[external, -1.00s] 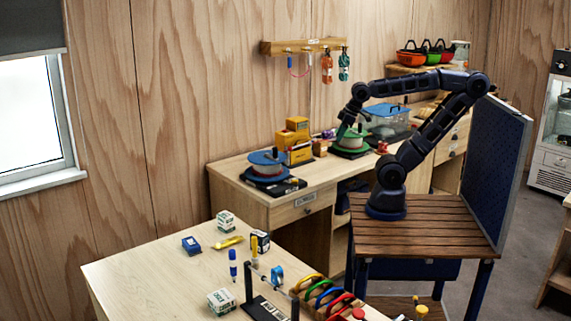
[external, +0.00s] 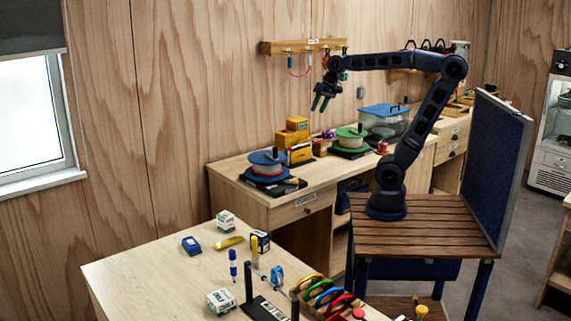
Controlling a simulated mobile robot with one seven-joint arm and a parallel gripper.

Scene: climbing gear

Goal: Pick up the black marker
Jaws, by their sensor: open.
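I cannot make out a black marker for certain in the external view. A blue-and-white marker (external: 233,264) stands upright on the near table, and a yellow one (external: 254,249) stands to its right. My gripper (external: 319,106) is open and appears empty. It hangs in the air with its fingers pointing down, above and beyond the near table, in front of the wooden wall. It is well apart from both markers.
The near table (external: 150,270) also holds small boxes, a blue item (external: 191,245), a black stand (external: 262,306) and a rack of coloured carabiners (external: 318,290). The back desk carries a blue-topped spool (external: 267,160), a green spool (external: 350,138), yellow boxes (external: 297,124) and a lidded bin (external: 385,120).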

